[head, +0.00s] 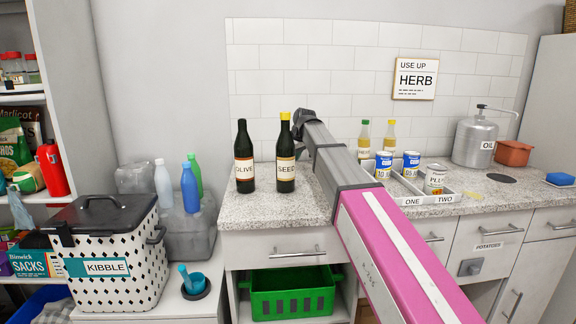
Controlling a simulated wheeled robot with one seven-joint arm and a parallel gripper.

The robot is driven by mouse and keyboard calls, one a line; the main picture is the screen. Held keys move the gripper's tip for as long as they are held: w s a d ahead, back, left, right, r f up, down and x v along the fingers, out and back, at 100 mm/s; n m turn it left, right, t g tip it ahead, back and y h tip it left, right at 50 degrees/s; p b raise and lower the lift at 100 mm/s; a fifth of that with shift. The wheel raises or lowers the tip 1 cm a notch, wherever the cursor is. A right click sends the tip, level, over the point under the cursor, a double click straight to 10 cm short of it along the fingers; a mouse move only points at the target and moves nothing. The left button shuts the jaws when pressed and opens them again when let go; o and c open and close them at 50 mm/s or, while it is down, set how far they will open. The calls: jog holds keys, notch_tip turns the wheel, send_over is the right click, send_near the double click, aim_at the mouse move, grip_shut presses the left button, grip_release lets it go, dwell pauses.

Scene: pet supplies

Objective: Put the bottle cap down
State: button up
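A dark bottle labelled SEED (286,165) stands upright on the speckled counter, with a yellow cap (285,116) at its top. A dark bottle labelled OLIVE (244,160) stands to its left; its top is dark and I cannot tell whether a cap is on it. My gripper (301,120) is at the end of my arm, just right of the yellow cap in the picture. My arm hides most of its fingers. I cannot tell whether it touches the yellow cap or holds anything. No loose bottle cap shows.
A divided tray (424,200) marked ONE and TWO holds cans, with two small bottles (389,136) behind. An OIL can (475,140) and an orange pot (513,153) stand at the right. The KIBBLE bin (112,250) is at the left. Bare counter (270,207) lies before the dark bottles.

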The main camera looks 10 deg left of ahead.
jog(key=v, duration=0.8)
jog(key=shift+r, duration=0.1)
jog(key=shift+s, duration=0.1)
